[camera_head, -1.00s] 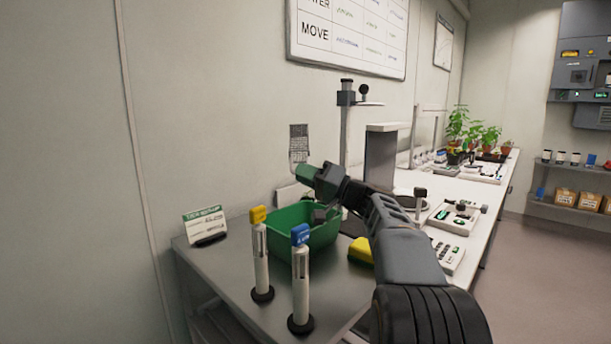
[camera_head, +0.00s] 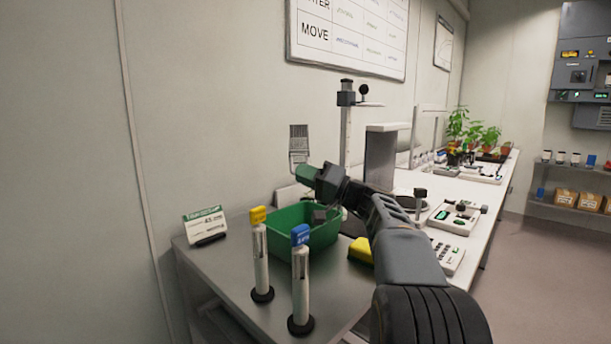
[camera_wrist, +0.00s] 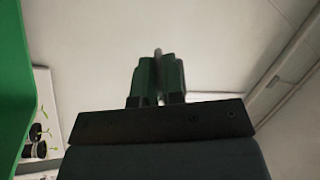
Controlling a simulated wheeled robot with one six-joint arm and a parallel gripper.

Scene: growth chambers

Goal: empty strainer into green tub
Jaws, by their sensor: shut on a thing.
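The strainer (camera_head: 298,143) is a small grey mesh piece standing up above my gripper, against the pale wall. My gripper (camera_head: 305,173) has green fingers shut on its thin handle, above the back left rim of the green tub. In the wrist view my gripper (camera_wrist: 159,75) points up, with a thin grey rod between the fingers. I cannot tell whether anything lies in the mesh. The green tub (camera_head: 290,222) stands open on the bench. A dark grey block shows at its right side; the tub's floor is hidden.
Two white posts, one yellow-topped (camera_head: 261,262) and one blue-topped (camera_head: 300,275), stand in front of the tub. A small sign (camera_head: 205,225) stands at left. A yellow object (camera_head: 361,250) lies right of the tub. A tall stand (camera_head: 346,130) rises behind my arm.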

